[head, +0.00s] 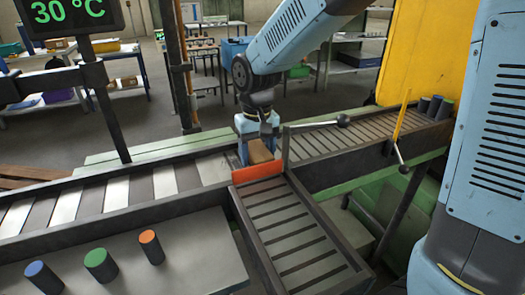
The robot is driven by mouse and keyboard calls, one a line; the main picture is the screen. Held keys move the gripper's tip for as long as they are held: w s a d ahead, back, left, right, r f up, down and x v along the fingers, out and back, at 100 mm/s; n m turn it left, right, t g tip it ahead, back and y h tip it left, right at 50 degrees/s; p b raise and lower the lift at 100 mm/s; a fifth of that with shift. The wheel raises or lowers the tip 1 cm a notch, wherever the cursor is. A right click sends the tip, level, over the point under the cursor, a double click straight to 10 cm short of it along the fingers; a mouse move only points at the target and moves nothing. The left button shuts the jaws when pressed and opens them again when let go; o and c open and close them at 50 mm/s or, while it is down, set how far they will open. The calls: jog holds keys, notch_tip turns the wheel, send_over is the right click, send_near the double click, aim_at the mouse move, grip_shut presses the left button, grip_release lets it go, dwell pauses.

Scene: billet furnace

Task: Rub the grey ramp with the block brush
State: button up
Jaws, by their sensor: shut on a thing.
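My gripper (257,140) is in the middle of the head view, pointing down, with its fingers shut on a brown block, the block brush (259,153). The brush is just behind an orange-red plate (258,172), which hides its lower side, so I cannot tell whether it touches anything. The grey ramp (297,232), with dark crosswise slats, runs from that plate toward the lower right. My gripper is at its far end, beyond the plate.
A roller line (120,193) runs left, and a slatted channel (345,138) runs right to several dark cylinders (433,107). Blue, green and orange-topped cylinders (101,264) stand on a grey table (195,248).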

aim_at(224, 174)
jog(key=shift+s+a+r, duration=0.1)
jog(key=shift+s+a, duration=0.25)
jog(key=shift+a, duration=0.45)
jog(key=shift+s+a, duration=0.4)
jog(key=shift+a, duration=0.35)
jog(key=shift+s+a+r, duration=0.1)
jog(key=shift+s+a, duration=0.25)
jog(key=shift+a, duration=0.45)
jog(key=shift+s+a+f, duration=0.1)
jog(key=shift+s+a, duration=0.25)
jog(key=shift+a, duration=0.4)
jog(key=shift+s+a+f, duration=0.1)
jog(key=shift+s+a, duration=0.25)
jog(key=shift+a, duration=0.35)
jog(key=shift+s+a, duration=0.2)
jog(key=shift+a, duration=0.1)
jog(key=shift+c, duration=0.8)
jog(key=shift+a+r, duration=0.1)
jog(key=shift+r, duration=0.4)
jog(key=shift+c, duration=1.4)
jog(key=shift+w+r, duration=0.1)
jog(key=shift+r, duration=2.45)
jog(key=shift+r, duration=0.1)
jog(key=shift+r, duration=1.4)
